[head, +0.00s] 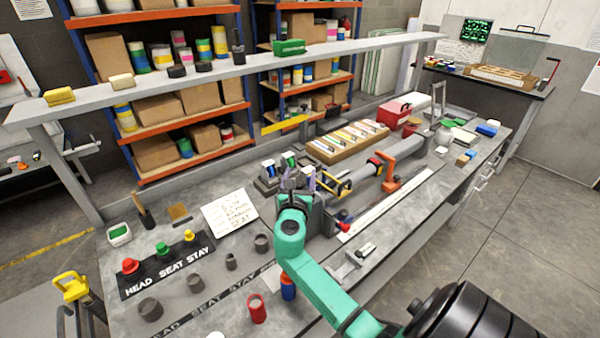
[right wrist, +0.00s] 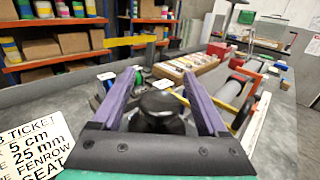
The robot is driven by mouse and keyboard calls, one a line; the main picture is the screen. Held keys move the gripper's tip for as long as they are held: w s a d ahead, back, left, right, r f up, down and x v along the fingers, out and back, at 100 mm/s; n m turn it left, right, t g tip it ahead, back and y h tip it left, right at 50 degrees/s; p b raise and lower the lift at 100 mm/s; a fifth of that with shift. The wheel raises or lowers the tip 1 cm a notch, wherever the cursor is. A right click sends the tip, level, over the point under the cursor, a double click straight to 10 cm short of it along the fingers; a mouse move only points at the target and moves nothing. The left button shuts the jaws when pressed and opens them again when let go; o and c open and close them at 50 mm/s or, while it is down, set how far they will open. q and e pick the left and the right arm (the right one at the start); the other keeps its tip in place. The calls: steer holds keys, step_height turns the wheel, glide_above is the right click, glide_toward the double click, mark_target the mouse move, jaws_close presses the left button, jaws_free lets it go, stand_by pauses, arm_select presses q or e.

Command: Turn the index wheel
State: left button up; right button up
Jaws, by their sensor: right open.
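My right gripper (head: 298,181) is over the middle of the workbench, in front of a small grey fixture (head: 268,182) with blue and green parts on top. In the right wrist view its two purple fingers (right wrist: 160,78) are spread apart. A dark round knob-like part (right wrist: 160,108) shows low between the fingers; I cannot tell whether it is the index wheel or whether the fingers touch it. The gripper hides part of the fixture in the head view. My left gripper is not in view.
A white lettered card (head: 230,211) lies left of the gripper. A wooden rack of cards (head: 347,141) stands behind, and a grey cylinder device with orange clamps (head: 390,165) is to the right. Red and grey cups (head: 257,308) stand in front. A long shelf (head: 200,76) spans above the bench.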

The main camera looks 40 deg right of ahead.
steer(key=shift+s+a+r, duration=0.15)
steer(key=shift+a+r, duration=0.1)
steer(key=shift+c, duration=0.3)
steer(key=shift+d+f, duration=0.1)
jaws_close()
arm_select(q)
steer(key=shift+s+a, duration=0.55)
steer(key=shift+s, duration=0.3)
